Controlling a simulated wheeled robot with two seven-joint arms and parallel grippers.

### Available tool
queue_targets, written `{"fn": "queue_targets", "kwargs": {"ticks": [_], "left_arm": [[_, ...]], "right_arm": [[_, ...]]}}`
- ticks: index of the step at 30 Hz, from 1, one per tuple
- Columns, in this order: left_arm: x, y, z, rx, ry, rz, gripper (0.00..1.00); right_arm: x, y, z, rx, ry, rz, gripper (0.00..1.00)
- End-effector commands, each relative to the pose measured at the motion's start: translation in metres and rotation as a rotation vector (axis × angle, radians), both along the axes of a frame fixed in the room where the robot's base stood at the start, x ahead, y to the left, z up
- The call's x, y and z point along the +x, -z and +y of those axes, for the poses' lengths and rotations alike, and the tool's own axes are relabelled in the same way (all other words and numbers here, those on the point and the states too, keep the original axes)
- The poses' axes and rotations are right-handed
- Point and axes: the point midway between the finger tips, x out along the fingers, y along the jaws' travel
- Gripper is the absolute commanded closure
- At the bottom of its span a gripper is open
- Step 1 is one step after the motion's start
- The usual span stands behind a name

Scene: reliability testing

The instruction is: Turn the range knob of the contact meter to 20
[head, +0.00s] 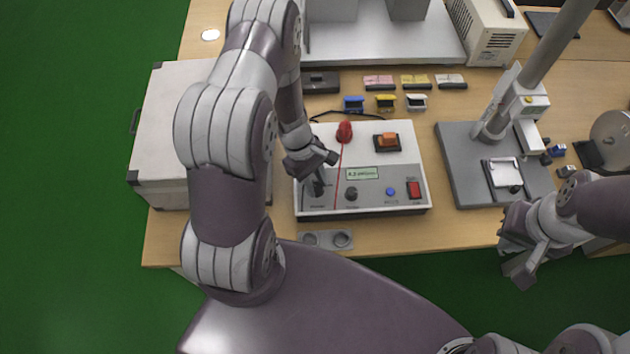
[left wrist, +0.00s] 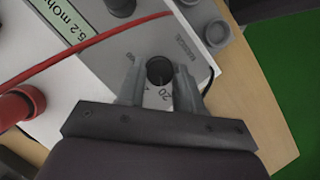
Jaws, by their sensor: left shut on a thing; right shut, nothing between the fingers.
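The contact meter (head: 400,160) is a white box with a grey front panel and a green display (head: 362,174), at the middle of the bench. My left gripper (head: 318,186) reaches down over the panel's left end. In the left wrist view its fingers (left wrist: 161,84) stand on either side of the round black range knob (left wrist: 160,70) and are shut on it. The number 20 (left wrist: 166,95) is printed beside the knob, on the gripper's side. The knob's pointer cannot be made out. My right gripper (head: 522,246) is shut and empty off the bench's front edge.
A second black knob (head: 351,194), a blue button (head: 390,191) and a red switch (head: 414,189) lie along the panel. A red cable (left wrist: 90,45) crosses the meter close to my left gripper. A grey case (head: 160,130) stands left, a grey stand (head: 460,170) right.

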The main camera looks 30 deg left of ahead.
Motion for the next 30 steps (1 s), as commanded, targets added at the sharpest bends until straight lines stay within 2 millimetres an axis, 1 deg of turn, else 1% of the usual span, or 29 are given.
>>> {"fn": "queue_targets", "kwargs": {"ticks": [1,9,23,24,25,26,30], "left_arm": [[-0.0024,0.0019,-0.001,-0.003,-0.019,0.006,0.95],[-0.0028,0.0012,-0.0011,-0.003,-0.087,0.006,0.95],[-0.0029,0.001,-0.0013,-0.004,-0.097,0.007,0.95],[-0.003,0.001,-0.0012,-0.004,-0.097,0.007,0.58],[-0.0029,0.001,-0.0013,-0.003,-0.097,0.007,0.48],[-0.0028,0.0009,-0.0012,-0.003,-0.098,0.006,0.41],[-0.002,0.0006,-0.0006,-0.002,-0.097,0.004,0.41]], "right_arm": [[0.0,0.0024,0.0,0.0,0.0,0.0,1.0],[0.0,0.005,0.0,0.0,0.0,0.0,1.0],[0.0,0.0052,0.0,0.0,0.0,0.0,1.0],[0.0,0.0052,0.0,0.0,0.0,0.0,1.0],[0.0,0.0052,0.0,0.0,0.0,0.0,1.0],[0.0,0.0052,0.0,0.0,0.0,0.0,1.0],[0.0,0.0051,0.0,0.0,0.0,0.0,1.0]]}}
